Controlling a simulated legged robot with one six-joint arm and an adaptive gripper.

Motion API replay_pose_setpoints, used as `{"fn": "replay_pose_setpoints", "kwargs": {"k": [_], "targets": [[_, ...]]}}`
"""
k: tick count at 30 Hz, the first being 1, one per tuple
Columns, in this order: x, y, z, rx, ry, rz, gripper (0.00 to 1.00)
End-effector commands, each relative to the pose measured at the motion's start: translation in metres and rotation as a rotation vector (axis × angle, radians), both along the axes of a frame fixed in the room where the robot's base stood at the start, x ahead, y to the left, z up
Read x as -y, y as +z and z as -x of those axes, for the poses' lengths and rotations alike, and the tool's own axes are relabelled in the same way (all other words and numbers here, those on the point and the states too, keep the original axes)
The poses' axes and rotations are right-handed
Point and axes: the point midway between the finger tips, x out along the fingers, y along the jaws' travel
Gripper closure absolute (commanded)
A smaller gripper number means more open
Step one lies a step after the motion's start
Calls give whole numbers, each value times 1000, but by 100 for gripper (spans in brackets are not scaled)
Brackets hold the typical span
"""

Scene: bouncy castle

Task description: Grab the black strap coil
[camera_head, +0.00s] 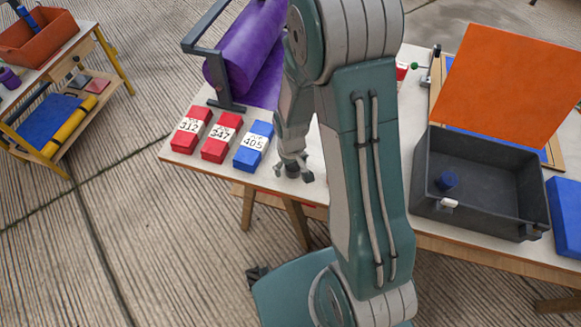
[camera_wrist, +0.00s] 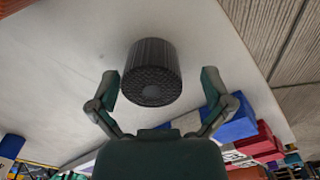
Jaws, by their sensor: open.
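The black strap coil (camera_wrist: 152,68) is a dark ribbed cylinder on the pale tabletop, seen in the wrist view between the fingertips of my gripper (camera_wrist: 159,76). My gripper is open, with one finger on each side of the coil. A gap shows at the left finger and a wider one at the right. In the head view my gripper (camera_head: 293,174) is low over the table's front edge, with the dark coil (camera_head: 292,170) partly hidden between its fingers.
A blue block (camera_head: 253,147) and two red blocks (camera_head: 221,138) (camera_head: 190,130) with number labels stand left of my gripper. A purple roll (camera_head: 246,45) on a stand is behind them. A dark grey bin (camera_head: 475,205) is to the right, beyond my arm.

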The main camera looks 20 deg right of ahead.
Motion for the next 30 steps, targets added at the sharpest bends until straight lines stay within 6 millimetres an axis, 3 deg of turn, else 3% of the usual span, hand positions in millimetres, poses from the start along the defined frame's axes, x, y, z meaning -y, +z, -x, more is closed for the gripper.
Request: {"fn": "replay_pose_setpoints", "kwargs": {"k": [8, 9, 14, 15, 30], "targets": [[0, -5, 0, 1, -2, 1, 0], [-1, -5, 0, 1, -2, 1, 5], [-1, -5, 0, 1, -2, 2, 76], [-1, -5, 0, 0, -2, 1, 82], [-1, 1, -2, 3, -2, 1, 82]]}}
